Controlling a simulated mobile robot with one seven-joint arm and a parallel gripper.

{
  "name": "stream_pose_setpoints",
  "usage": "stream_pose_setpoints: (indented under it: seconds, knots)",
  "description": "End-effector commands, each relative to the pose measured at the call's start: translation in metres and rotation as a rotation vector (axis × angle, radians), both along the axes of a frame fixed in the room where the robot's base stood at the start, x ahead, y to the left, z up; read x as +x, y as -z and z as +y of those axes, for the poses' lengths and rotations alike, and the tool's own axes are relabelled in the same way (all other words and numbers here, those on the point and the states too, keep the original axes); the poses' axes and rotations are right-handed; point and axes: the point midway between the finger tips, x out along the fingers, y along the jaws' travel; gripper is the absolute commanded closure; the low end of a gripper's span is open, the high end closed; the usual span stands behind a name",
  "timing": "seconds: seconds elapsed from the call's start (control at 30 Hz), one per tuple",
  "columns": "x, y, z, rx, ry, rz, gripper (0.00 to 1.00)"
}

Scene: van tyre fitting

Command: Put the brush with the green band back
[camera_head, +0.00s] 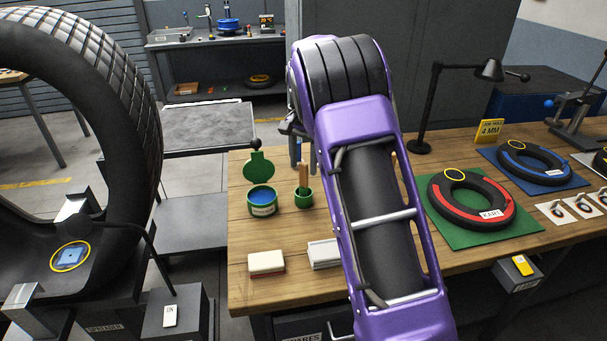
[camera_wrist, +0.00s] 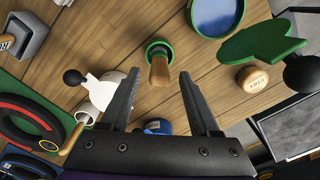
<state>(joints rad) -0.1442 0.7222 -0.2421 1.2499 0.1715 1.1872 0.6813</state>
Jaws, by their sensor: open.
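A brush with a wooden handle (camera_head: 303,174) stands upright in a small green cup (camera_head: 304,199) on the wooden bench. In the wrist view the handle (camera_wrist: 159,72) points up toward me from the green cup (camera_wrist: 158,48). Any band on the brush is hidden, so I cannot tell its colour. My gripper (camera_wrist: 160,75) is open, with one finger on each side of the handle in the picture. I cannot tell how near they are in depth, and I see no contact.
A green tin with blue contents (camera_head: 262,200) and a raised green lid (camera_head: 258,164) stands left of the cup. Two blocks, red-and-white (camera_head: 266,263) and white (camera_head: 324,253), lie in front. A grey holder (camera_wrist: 27,35) shows in the wrist view. Tyres on mats (camera_head: 470,203) lie right.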

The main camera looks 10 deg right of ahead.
Motion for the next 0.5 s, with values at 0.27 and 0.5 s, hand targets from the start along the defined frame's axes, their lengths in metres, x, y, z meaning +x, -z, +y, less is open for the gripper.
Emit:
stream_pose_setpoints:
  seconds: [0.27,0.5]
  knots:
    - [0.0,-0.054,0.0,-0.001,0.001,-0.001,0.38]
    - [-0.001,-0.068,0.0,-0.001,0.001,0.001,0.38]
